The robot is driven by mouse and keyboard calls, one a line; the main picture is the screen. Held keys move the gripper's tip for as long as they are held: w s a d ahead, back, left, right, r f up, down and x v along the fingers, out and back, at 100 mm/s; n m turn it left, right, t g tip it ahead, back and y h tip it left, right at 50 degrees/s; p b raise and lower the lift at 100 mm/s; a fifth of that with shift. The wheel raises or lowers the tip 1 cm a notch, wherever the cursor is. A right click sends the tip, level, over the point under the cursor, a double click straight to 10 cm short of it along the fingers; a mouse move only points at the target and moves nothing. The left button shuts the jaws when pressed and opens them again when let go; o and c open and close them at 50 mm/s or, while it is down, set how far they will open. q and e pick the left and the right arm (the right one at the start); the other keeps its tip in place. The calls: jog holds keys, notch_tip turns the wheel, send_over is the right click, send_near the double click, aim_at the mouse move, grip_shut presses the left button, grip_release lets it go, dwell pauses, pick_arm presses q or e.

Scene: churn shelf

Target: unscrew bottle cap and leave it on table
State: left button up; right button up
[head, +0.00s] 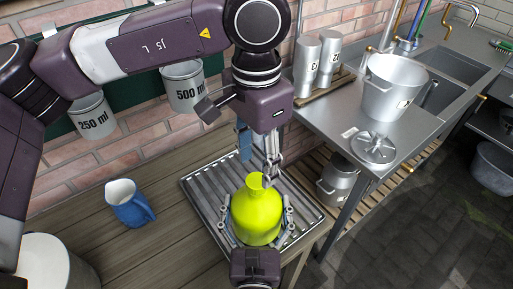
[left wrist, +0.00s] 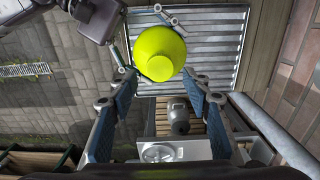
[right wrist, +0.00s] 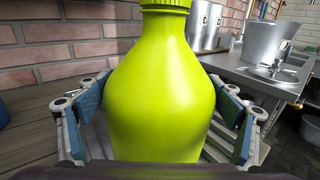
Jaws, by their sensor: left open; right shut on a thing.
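A yellow-green bottle (head: 256,215) stands upright on a ribbed metal tray (head: 203,199) on the wooden table. Its cap (head: 256,183) is on the neck, and the cap's ridged edge shows in the right wrist view (right wrist: 166,4). My right gripper (head: 257,225) is shut around the bottle's body, with one finger on each side, as the right wrist view of the bottle (right wrist: 160,95) shows. My left gripper (head: 262,172) points down just above and behind the cap. In the left wrist view its fingers (left wrist: 160,95) are spread and empty, with the cap (left wrist: 160,68) beyond them.
A blue jug (head: 129,204) stands on the wooden table left of the tray. A steel counter to the right holds a large pot (head: 390,88), a lid (head: 374,148) and two canisters (head: 307,66). Measuring cups hang on the wall behind.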

aim_at(256, 180)
pick_arm(q)
jog(key=shift+f, duration=2.35)
